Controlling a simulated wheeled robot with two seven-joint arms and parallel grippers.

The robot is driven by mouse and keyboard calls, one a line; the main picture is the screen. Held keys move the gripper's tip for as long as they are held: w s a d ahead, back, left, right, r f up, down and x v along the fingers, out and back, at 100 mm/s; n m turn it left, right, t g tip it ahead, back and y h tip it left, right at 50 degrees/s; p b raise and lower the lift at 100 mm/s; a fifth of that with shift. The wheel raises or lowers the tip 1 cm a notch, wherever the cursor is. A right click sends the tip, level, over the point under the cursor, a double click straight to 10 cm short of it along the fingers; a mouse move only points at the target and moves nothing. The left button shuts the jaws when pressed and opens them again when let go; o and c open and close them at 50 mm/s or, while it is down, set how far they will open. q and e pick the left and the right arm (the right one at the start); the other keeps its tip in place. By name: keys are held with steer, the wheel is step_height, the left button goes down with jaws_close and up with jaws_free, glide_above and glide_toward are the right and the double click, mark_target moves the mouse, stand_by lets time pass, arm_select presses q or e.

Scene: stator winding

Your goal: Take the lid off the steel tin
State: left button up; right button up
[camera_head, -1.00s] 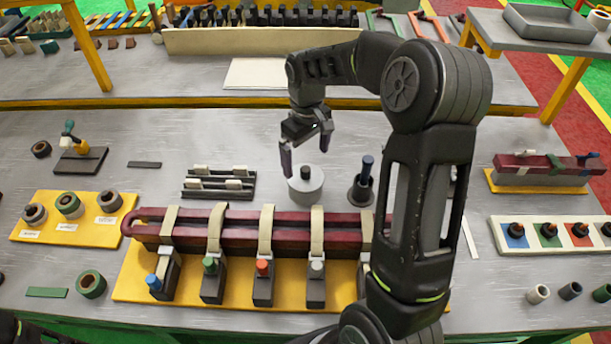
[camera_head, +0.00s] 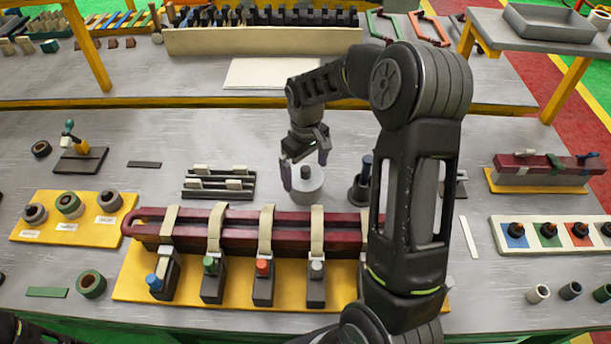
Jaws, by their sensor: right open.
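The steel tin (camera_head: 307,193) is a short grey cylinder standing on the bench behind the clamped dark red bar. Its lid has a dark knob (camera_head: 306,172) on top and appears to be on the tin. My right gripper (camera_head: 304,173) is open, pointing down, with one finger to the left of the knob and the other to its right. The fingertips are near lid height; I cannot tell whether they touch it. My left gripper is not in view.
A dark holder (camera_head: 359,190) with a blue-handled tool stands just right of the tin. The dark red bar (camera_head: 240,219) under cream straps lies in front. A slotted rack (camera_head: 219,184) is to the left. Bare bench (camera_head: 230,140) lies behind.

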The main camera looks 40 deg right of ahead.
mark_target(305, 168)
steer(key=shift+c, duration=0.2)
steer(key=c, duration=1.2)
steer(key=shift+o, duration=0.2)
steer(key=shift+r, duration=0.15)
step_height(305, 168, up, 10)
steer(key=shift+f, duration=0.1)
